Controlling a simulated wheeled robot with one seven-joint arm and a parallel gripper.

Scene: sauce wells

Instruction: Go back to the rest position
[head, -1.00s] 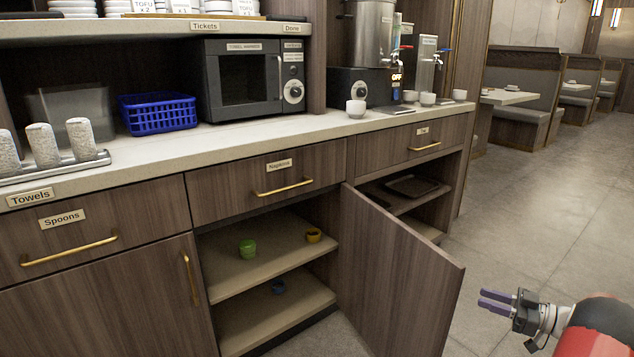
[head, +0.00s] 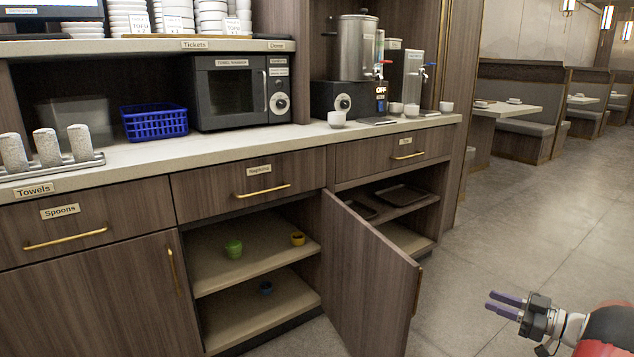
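My gripper (head: 504,305) is at the lower right in the head view, over the tiled floor. Its two purple fingers point left and stand apart, with nothing between them. It is to the right of the open cabinet door (head: 366,275) and clear of it.
The counter (head: 240,144) carries a towel tray (head: 60,168), a blue basket (head: 154,122), a microwave (head: 230,92), a drink urn (head: 356,50) and white cups (head: 336,119). Dining booths (head: 515,100) stand at the back right. The floor (head: 540,220) on the right is clear.

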